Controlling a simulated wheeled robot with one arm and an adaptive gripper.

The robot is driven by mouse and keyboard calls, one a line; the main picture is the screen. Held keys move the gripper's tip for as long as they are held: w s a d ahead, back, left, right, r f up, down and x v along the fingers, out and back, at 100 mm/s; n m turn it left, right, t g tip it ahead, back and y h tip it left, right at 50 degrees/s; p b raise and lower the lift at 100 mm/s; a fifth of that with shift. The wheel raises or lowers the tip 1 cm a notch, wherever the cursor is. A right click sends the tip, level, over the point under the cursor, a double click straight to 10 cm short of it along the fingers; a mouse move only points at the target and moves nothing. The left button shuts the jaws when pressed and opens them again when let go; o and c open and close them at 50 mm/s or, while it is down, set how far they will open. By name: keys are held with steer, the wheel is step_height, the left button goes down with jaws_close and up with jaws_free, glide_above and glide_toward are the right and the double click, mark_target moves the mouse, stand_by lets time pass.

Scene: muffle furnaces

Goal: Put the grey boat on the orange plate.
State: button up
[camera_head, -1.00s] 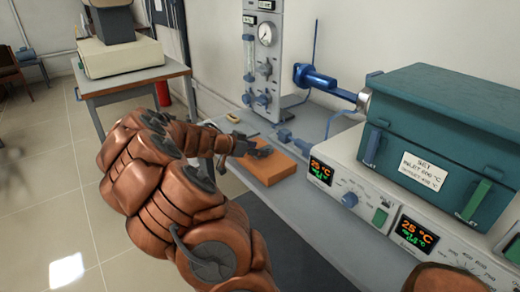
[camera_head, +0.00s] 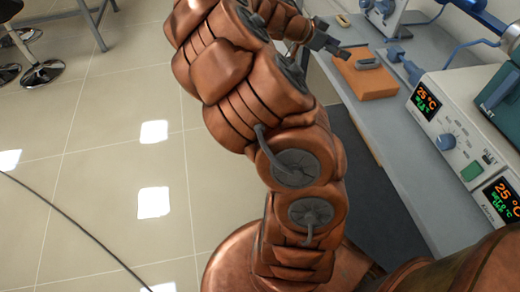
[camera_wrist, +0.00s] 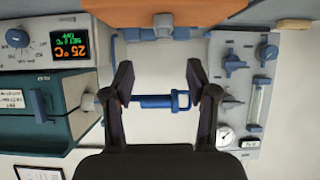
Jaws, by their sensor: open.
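The grey boat (camera_head: 368,63) lies on top of the orange plate (camera_head: 372,88), a thick block on the bench, in the head view. My gripper (camera_head: 340,51) is just left of the boat, near the plate's left edge, and looks apart from the boat. In the wrist view my gripper (camera_wrist: 159,78) is open with nothing held between its fingers.
The grey bench (camera_head: 398,136) holds a control unit with orange digits (camera_head: 427,98) right of the plate. A blue fitting (camera_head: 396,53) stands close to the plate. The wrist view shows a green furnace (camera_wrist: 45,115) and a gauge panel (camera_wrist: 240,90). Open tiled floor lies left.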

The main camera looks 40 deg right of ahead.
steer(key=s+a+f+n+t+y, duration=0.1)
steer(key=s+a+f+n+y, duration=0.1)
steer(key=a+n, duration=0.6)
steer(key=s+a+f+n+t+y, duration=0.1)
steer(key=s+a+n+y, duration=0.4)
steer(key=a, duration=1.8)
steer(key=s+a+f+n+y, duration=0.3)
steer(key=s+a+n, duration=0.3)
steer(key=a+n, duration=0.4)
steer(key=a, duration=0.6)
steer(key=shift+s+n+t, duration=0.3)
steer(key=shift+s+t, duration=0.1)
step_height(320, 180, up, 18)
steer(key=w+t+p, duration=0.1)
steer(key=p, duration=1.5)
steer(key=shift+f, duration=0.25)
steer(key=shift+c, duration=0.3)
